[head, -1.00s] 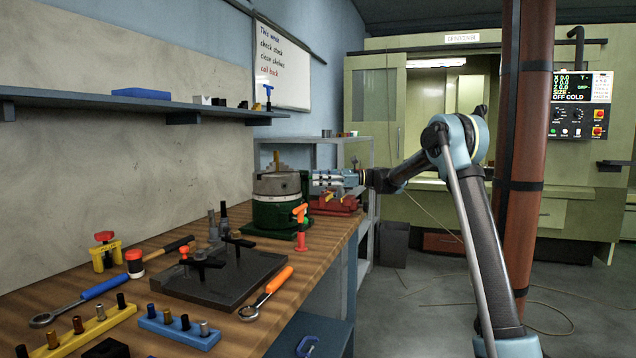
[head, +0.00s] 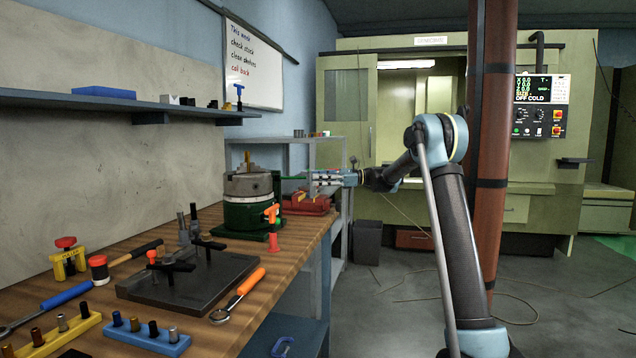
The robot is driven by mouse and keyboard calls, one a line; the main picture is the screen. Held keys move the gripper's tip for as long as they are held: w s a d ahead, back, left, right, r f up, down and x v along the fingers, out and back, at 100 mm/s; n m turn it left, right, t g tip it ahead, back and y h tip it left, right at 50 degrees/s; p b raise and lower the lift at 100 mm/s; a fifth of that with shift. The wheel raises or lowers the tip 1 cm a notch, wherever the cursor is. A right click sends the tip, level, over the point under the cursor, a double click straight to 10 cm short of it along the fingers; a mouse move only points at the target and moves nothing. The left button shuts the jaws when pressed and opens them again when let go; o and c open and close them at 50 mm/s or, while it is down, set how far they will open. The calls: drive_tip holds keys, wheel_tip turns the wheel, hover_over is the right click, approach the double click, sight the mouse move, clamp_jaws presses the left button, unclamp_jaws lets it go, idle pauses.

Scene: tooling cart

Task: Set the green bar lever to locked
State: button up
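A thin green bar (head: 293,178), which looks like the green bar lever, sticks out level to the right of the grey chuck (head: 248,186). The chuck sits on a dark green round base (head: 247,216) at the far end of the bench. My gripper (head: 312,178) is just right of the bar's end, pointing left at about the same height. I cannot tell whether it touches the bar. Its fingers are small and seen from the side, so their opening is unclear. Any mark for locked is too small to see.
A red vise (head: 307,203) lies below my gripper. A black fixture plate (head: 190,282) and a ratchet with orange handle (head: 238,296) lie nearer on the wooden bench (head: 290,258).

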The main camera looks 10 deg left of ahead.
sight(292, 178)
drive_tip(key=shift+s, duration=0.15)
drive_tip(key=c, duration=0.7)
drive_tip(key=s+h, duration=0.1)
drive_tip(key=s, duration=0.2)
drive_tip(key=s+f+n+t+h, duration=0.1)
drive_tip(key=s, duration=0.1)
drive_tip(key=shift+d+f+h, duration=0.1)
drive_tip(key=shift+d+h, duration=0.1)
drive_tip(key=shift+h, duration=0.1)
clamp_jaws()
drive_tip(key=s+a+f+n+t+h, duration=0.4)
drive_tip(key=s+a+f+n+h, duration=0.15)
drive_tip(key=s+h, duration=0.35)
drive_tip(key=s+d+r+n+t+h, duration=0.1)
drive_tip(key=s+r+n+t+h, duration=0.3)
drive_tip(key=r+n+t, duration=0.7)
drive_tip(key=w+a+f+m+g, duration=0.1)
drive_tip(key=w+f, duration=0.3)
drive_tip(key=w, duration=0.6)
drive_tip(key=shift+w+a+m, duration=0.25)
drive_tip(key=shift+a+m, duration=0.45)
drive_tip(key=shift+m, duration=0.15)
